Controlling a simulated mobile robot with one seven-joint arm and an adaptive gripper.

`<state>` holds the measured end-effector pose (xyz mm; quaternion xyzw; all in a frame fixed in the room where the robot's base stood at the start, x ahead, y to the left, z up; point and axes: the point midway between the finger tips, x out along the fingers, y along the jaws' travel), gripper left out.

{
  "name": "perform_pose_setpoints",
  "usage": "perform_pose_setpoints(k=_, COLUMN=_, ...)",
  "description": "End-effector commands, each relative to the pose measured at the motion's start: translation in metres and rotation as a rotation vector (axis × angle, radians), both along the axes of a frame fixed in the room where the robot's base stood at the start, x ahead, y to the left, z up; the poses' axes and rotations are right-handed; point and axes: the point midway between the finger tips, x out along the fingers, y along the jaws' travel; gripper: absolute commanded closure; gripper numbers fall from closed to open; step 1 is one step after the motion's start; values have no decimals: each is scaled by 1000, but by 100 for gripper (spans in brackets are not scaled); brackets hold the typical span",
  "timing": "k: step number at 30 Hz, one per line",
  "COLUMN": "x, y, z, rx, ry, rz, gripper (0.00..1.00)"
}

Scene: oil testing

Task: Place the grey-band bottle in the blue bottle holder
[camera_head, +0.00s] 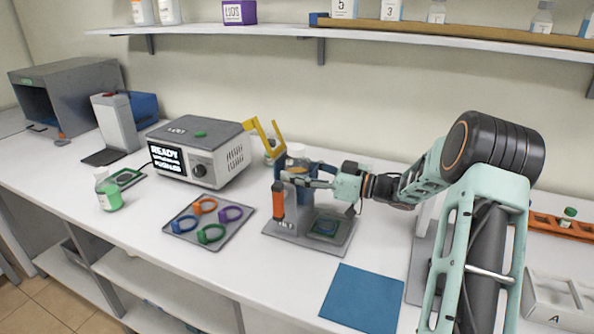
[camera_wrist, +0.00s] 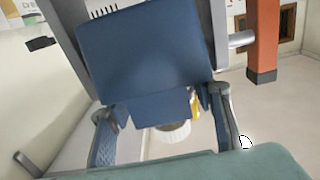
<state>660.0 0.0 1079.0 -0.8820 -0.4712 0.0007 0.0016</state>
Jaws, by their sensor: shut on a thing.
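My gripper (camera_head: 290,180) reaches in from the right at the grey stand with an orange handle. In the wrist view its two fingers (camera_wrist: 166,112) are closed in on either side of a blue piece (camera_wrist: 150,52), which fills the middle. The same blue shows behind my gripper in the head view (camera_head: 318,170). Whether this is the bottle holder is unclear. A white-topped round thing (camera_head: 297,155), possibly a bottle, shows just above my gripper. A pale round thing with yellow beside it (camera_wrist: 170,132) lies beyond the fingers in the wrist view. No grey band can be made out.
The grey stand (camera_head: 340,238) has an orange handle (camera_head: 278,205); a yellow arm (camera_head: 264,138) rises behind it. A tray (camera_head: 184,234) with coloured rings, a bottle of green liquid (camera_head: 108,192) and a grey machine (camera_head: 207,172) stand left. A blue mat (camera_head: 362,298) lies in front.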

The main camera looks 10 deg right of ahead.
Motion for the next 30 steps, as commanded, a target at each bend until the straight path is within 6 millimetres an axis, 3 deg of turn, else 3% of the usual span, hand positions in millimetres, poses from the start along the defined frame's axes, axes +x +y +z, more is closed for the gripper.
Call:
perform_pose_setpoints(k=2, x=0, y=0, z=-2, rx=2, ry=-1, rz=0, gripper=90)
perform_pose_setpoints(k=3, x=0, y=0, z=-3, rx=1, ry=1, rz=0, gripper=49)
perform_pose_setpoints(k=4, x=0, y=0, z=-3, rx=1, ry=1, rz=0, gripper=45)
perform_pose_setpoints(k=14, x=0, y=-1, z=2, rx=-1, ry=-1, rz=-1, gripper=44)
perform_pose_setpoints(k=30, x=-57, y=-86, z=0, rx=0, ry=1, rz=-3, gripper=44)
